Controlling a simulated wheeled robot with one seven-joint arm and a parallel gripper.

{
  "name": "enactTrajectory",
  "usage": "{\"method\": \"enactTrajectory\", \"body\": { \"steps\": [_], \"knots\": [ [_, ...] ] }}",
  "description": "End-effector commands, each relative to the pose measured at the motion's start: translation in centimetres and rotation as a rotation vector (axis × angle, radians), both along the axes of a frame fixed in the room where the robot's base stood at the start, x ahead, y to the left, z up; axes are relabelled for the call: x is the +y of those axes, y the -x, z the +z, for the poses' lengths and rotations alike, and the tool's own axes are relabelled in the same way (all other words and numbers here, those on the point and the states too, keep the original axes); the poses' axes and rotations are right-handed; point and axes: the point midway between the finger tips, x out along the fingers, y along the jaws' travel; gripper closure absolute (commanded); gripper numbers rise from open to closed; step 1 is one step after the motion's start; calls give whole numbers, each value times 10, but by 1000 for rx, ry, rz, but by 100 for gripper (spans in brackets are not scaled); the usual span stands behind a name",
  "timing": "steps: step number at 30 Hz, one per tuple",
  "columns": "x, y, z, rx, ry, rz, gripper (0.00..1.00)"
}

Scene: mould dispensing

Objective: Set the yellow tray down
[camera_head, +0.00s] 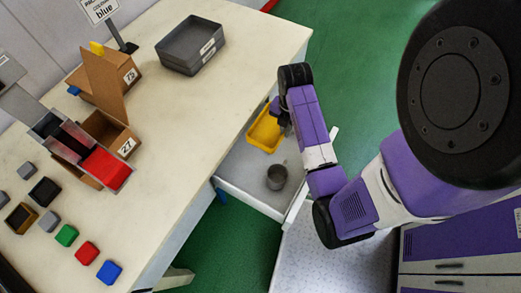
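The yellow tray (257,141) is right of the long table, at the far end of a lower pale surface. It looks empty and roughly level. My gripper (278,114) is at the tray's right side, partly covered by my own wrist. The fingers are too small and hidden to show whether they close on the tray's rim. I cannot tell whether the tray rests on the lower surface or hangs just above it.
A grey cup (277,178) stands on the lower surface (243,184), nearer than the tray. The long table (185,120) carries a grey bin (177,52), cardboard boxes (115,133), a red tray (106,168) and several coloured blocks. Its right side is clear.

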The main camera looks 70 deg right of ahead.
Motion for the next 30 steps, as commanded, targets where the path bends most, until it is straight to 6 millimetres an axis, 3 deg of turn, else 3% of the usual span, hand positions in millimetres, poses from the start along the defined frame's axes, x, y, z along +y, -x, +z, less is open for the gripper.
{"method": "enactTrajectory", "body": {
  "steps": [12, 18, 25, 30],
  "knots": [
    [1, 1, -95, 2, -4, 2, 100],
    [0, 1, -131, 2, -1, 2, 100],
    [-4, -14, -132, -1, 1, 5, 100],
    [-11, -39, -132, 0, 2, 6, 100]
  ]
}}
